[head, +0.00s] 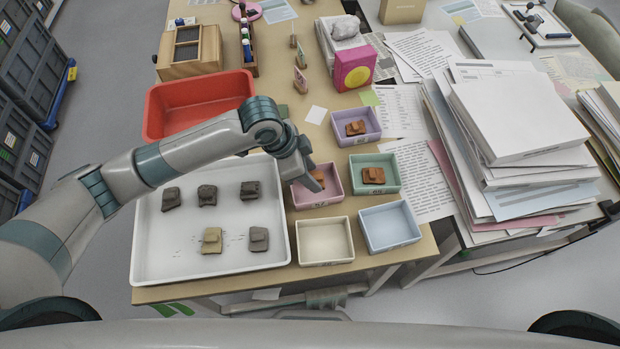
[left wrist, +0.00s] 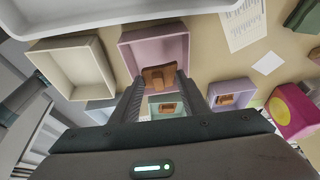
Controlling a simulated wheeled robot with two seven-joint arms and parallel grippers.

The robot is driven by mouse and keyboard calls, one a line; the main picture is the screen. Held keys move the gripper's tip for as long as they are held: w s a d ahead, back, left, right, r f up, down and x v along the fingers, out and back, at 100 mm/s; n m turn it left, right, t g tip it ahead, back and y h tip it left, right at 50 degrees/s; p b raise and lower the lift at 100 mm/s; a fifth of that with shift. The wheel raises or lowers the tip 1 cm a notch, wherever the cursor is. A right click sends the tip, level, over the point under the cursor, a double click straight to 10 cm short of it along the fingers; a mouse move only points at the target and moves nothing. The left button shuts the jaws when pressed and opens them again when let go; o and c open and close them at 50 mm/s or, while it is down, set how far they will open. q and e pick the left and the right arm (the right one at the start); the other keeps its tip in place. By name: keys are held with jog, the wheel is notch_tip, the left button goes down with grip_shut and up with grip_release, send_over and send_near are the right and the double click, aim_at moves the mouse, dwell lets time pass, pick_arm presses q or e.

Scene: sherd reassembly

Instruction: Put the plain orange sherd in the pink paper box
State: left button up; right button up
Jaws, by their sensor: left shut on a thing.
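The pink paper box (head: 316,203) stands to the right of the white tray, and it also shows in the left wrist view (left wrist: 153,37). My left gripper (head: 316,184) reaches down over this box. It is shut on the orange sherd (left wrist: 159,76), which shows between the fingers in the left wrist view, at the pink box. In the head view the fingers partly cover the sherd. I cannot tell whether the sherd touches the box floor. My right gripper is not in view.
Orange-brown sherds lie in the purple box (head: 371,136) and the mint box (head: 391,182). The cream box (head: 325,240) and blue box (head: 390,227) are empty. The white tray (head: 160,255) holds several grey sherds and a tan one (head: 212,240). A red bin (head: 160,118) stands behind it.

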pick_arm(q)
jog(key=shift+w+f, duration=0.1)
jog(key=shift+f, duration=0.1)
jog(key=shift+f, duration=0.35)
notch_tip(320, 180, down, 3)
jog(key=shift+r+p, duration=0.1)
jog(key=shift+p, duration=0.45)
jog(key=shift+f, duration=0.25)
jog(key=o, duration=0.8)
